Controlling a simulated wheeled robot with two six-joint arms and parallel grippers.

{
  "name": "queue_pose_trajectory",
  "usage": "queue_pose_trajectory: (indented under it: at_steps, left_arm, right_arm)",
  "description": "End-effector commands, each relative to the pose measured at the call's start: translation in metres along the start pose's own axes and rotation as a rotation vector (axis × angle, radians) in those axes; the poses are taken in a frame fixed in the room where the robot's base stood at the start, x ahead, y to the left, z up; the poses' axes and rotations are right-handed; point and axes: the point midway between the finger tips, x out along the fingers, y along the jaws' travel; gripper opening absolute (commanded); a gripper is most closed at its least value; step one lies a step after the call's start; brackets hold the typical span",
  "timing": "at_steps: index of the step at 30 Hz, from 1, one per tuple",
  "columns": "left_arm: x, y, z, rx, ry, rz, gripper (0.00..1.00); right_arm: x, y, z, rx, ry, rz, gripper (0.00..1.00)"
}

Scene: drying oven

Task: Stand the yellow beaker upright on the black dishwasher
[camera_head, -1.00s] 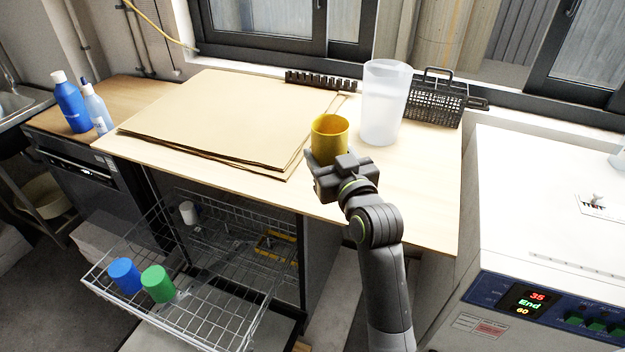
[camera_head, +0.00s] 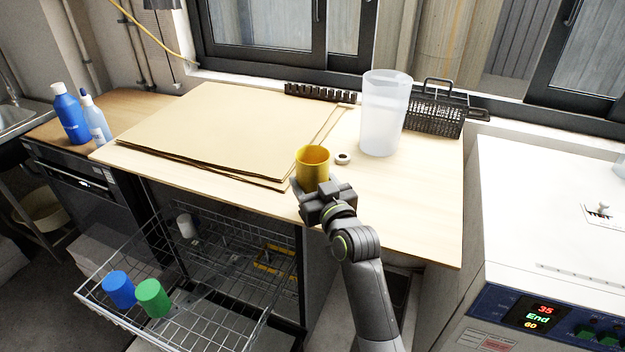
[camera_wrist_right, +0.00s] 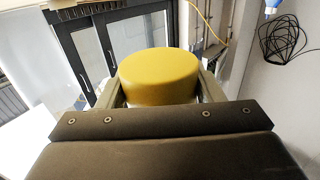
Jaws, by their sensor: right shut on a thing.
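The yellow beaker (camera_head: 312,165) is upright with its open mouth up, over the front part of the wooden top in the head view. My right gripper (camera_head: 318,190) is shut on it from the front. In the right wrist view the beaker (camera_wrist_right: 160,78) sits between the two fingers. I cannot tell whether its base touches the wood. The black dishwasher (camera_head: 318,262) stands under the wooden top, open at the front with its wire rack (camera_head: 205,335) pulled out. My left gripper is not in view.
Blue (camera_head: 119,289) and green (camera_head: 153,298) cups lie in the rack. A white oven (camera_head: 545,220) stands right.

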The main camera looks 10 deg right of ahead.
Motion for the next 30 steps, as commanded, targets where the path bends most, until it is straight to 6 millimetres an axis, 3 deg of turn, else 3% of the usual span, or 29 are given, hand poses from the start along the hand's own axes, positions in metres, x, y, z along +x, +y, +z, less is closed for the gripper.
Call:
queue_pose_trajectory:
  at_steps: [16, 30]
  left_arm:
    - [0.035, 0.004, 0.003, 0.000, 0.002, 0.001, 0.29]
    - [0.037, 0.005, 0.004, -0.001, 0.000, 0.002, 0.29]
  right_arm:
    - [0.000, 0.000, 0.049, 0.001, 0.000, 0.000, 0.35]
    - [0.000, 0.000, 0.055, 0.000, 0.000, 0.000, 0.35]
